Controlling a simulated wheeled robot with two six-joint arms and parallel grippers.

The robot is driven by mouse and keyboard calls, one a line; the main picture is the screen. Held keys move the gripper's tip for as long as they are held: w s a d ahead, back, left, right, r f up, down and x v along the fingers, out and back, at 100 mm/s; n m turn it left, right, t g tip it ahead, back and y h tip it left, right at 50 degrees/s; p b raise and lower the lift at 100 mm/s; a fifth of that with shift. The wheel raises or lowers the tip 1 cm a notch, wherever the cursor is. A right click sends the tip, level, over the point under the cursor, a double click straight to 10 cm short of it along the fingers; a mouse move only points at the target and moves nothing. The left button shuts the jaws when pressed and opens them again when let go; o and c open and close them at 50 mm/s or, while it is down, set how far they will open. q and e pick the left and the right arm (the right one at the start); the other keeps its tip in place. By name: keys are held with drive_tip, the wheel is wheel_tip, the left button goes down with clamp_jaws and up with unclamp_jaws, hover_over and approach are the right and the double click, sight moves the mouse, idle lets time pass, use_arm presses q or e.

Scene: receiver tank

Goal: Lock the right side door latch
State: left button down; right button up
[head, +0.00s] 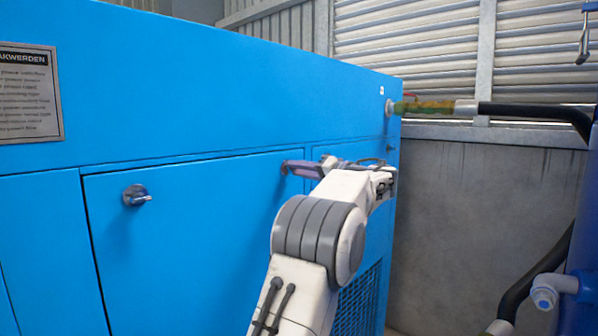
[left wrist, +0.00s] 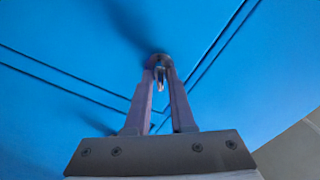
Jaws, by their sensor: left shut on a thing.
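The blue cabinet has a large door (head: 190,240) in the head view, with seams around it. A door latch (left wrist: 159,60) with a round base and a small metal handle sits close to where panel seams meet in the left wrist view. My left gripper (head: 290,168) reaches the right part of the door in the head view. In the left wrist view my left gripper (left wrist: 161,80) is shut on this latch, one finger on each side of the handle. The fingers partly hide the latch, and in the head view it is mostly hidden. My right gripper is not in view.
Another silver latch (head: 136,196) sits on the left part of the door. A label plate (head: 30,92) is at upper left. A pipe fitting (head: 425,108) leaves the cabinet's right edge toward a black hose (head: 530,110). Blue piping (head: 580,285) stands at right.

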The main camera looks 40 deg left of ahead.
use_arm(q)
drive_tip(key=shift+w+f+m+p, duration=0.1)
drive_tip(key=shift+m+p, duration=0.6)
drive_tip(key=shift+m, duration=2.7)
drive_tip(key=c, duration=0.9)
unclamp_jaws()
drive_tip(key=shift+c, duration=0.2)
drive_tip(key=shift+d, duration=0.15)
drive_tip(key=d+b, duration=0.2)
drive_tip(key=d, duration=0.8)
drive_tip(key=shift+s+d, duration=0.15)
drive_tip(key=shift+s, duration=0.3)
